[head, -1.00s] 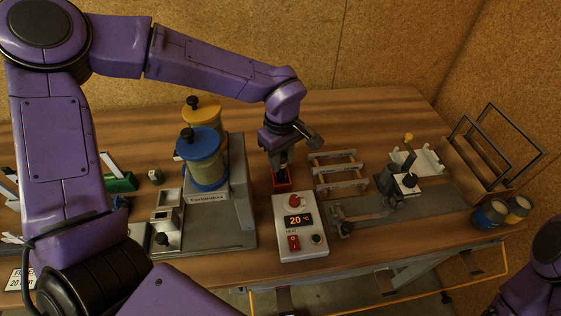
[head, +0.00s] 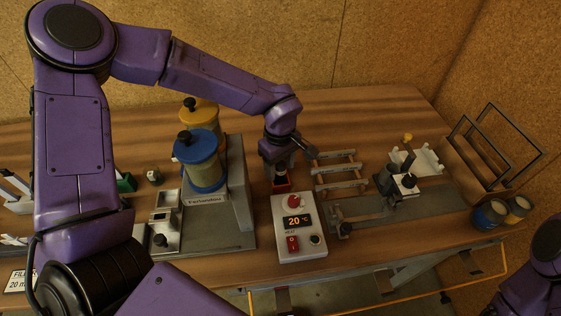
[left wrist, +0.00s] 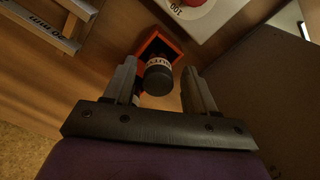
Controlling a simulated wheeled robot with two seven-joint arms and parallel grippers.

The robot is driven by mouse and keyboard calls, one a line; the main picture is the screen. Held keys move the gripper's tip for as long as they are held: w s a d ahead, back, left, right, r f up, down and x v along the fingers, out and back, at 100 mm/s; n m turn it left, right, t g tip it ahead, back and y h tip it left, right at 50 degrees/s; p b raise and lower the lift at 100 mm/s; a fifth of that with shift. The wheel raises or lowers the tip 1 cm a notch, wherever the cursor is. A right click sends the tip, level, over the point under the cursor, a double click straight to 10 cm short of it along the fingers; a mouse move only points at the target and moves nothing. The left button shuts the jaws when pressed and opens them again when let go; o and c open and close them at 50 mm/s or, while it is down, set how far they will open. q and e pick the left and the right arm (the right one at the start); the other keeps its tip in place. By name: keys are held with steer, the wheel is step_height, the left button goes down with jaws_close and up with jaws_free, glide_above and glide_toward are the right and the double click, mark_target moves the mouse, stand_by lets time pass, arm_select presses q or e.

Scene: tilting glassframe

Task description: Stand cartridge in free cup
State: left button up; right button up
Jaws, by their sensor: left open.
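A dark cartridge (left wrist: 159,79) with a black round end and a pale lettered band is at a small red-orange box (left wrist: 150,45) in the left wrist view. It appears to stand in the box, end towards my camera. My left gripper (left wrist: 158,70) is open, one finger on each side of the cartridge, with gaps visible. In the head view the left gripper (head: 281,165) hangs over the red box (head: 282,186), behind the heater panel. At the right table edge are two short round containers, one blue (head: 490,214) and one yellowish (head: 517,207); I cannot tell whether either is the free cup.
The heater panel (head: 299,228) reading 20 stands just in front of the red box. A metal rack (head: 340,174) is close on the right. The blue-banded jar (head: 200,160) and yellow jar (head: 200,112) stand left. A clamp device (head: 400,182) is further right.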

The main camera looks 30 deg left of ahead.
arm_select(q)
step_height(320, 180, up, 12)
steer(key=shift+w+b, duration=0.15)
steer(key=shift+b, duration=0.2)
stand_by(1.2)
